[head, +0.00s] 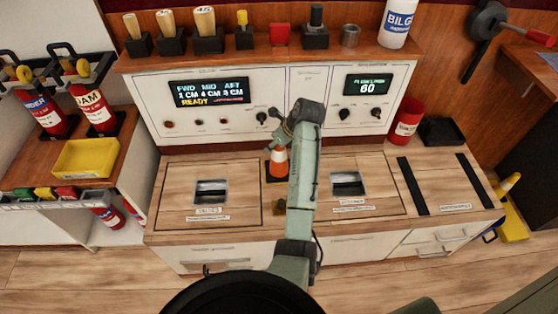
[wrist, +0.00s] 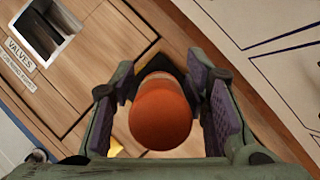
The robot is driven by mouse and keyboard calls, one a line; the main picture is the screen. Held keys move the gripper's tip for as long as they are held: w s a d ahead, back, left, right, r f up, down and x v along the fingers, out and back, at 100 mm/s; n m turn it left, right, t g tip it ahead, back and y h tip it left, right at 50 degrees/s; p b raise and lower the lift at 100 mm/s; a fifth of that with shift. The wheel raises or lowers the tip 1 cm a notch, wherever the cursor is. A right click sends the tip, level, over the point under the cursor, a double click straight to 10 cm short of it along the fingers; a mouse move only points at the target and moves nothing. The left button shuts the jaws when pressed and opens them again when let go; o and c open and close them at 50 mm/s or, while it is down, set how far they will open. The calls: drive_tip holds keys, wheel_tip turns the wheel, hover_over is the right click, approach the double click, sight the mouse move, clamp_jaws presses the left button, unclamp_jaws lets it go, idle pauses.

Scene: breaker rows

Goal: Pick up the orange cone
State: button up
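The orange cone (head: 279,160) has a white band and stands upright on a dark square base on the wooden counter, between two recessed hatches. In the wrist view the cone (wrist: 160,112) is seen from above, with its rounded orange top towards the camera. My gripper (wrist: 165,95) is open, with one finger on each side of the cone. A small gap shows on the left, and the right finger is very near it; I cannot tell whether it touches. In the head view my arm partly hides the gripper, just right of and above the cone.
A white control panel (head: 270,95) with knobs and displays stands close behind the cone. A shelf above holds several tools and a white bilge bottle (head: 397,25). A red cup (head: 406,122) stands to the right. The counter (head: 240,170) is mostly clear around the cone.

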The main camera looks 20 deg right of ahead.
clamp_jaws()
idle(0.3)
idle(0.3)
